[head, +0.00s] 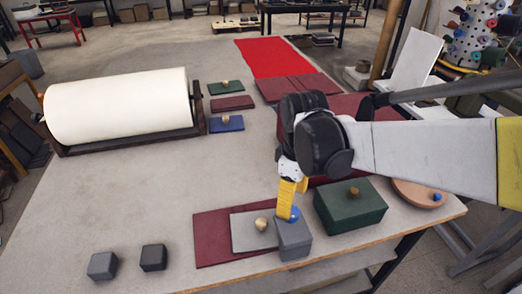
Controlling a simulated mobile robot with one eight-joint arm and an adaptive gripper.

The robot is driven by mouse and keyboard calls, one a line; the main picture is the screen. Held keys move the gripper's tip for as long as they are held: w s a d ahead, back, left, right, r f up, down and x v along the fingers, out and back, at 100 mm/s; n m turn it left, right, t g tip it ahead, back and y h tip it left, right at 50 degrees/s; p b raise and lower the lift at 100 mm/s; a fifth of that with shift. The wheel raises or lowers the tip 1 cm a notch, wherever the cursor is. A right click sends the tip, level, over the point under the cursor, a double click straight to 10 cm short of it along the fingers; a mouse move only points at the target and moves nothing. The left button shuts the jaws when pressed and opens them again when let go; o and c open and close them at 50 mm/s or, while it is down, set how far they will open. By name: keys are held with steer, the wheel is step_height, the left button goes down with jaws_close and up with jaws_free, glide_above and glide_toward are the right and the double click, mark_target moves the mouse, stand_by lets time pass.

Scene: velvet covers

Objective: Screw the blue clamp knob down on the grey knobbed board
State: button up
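The grey knobbed board (244,238) lies flat on a dark red board near the table's front edge. A round wooden knob (261,224) stands on it. The blue clamp knob (293,214) is at the top of a grey block (295,240) at the board's right end. My gripper (289,208) points down, with its yellow fingers at the blue knob. One finger runs down the knob's left side. The far side is hidden, so I cannot tell whether the fingers are closed on it.
A green box (350,208) with a wooden knob stands close on the right. Beyond it is a round wooden disc (412,190) with another blue knob (437,197). Two dark cubes (103,265) (153,257) sit at front left. A white roll (118,106) stands behind; the table's middle-left is clear.

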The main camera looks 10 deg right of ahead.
mark_target(295, 212)
step_height(295, 212, down, 5)
steer(key=shift+f+b, duration=0.1)
steer(key=shift+b, duration=0.6)
steer(key=shift+c, duration=0.2)
steer(key=c, duration=1.2)
steer(key=shift+m, duration=0.3)
steer(key=m+p, duration=0.1)
steer(key=m, duration=0.3)
steer(key=shift+m, duration=0.3)
steer(key=m, duration=0.5)
steer(key=shift+m, duration=0.4)
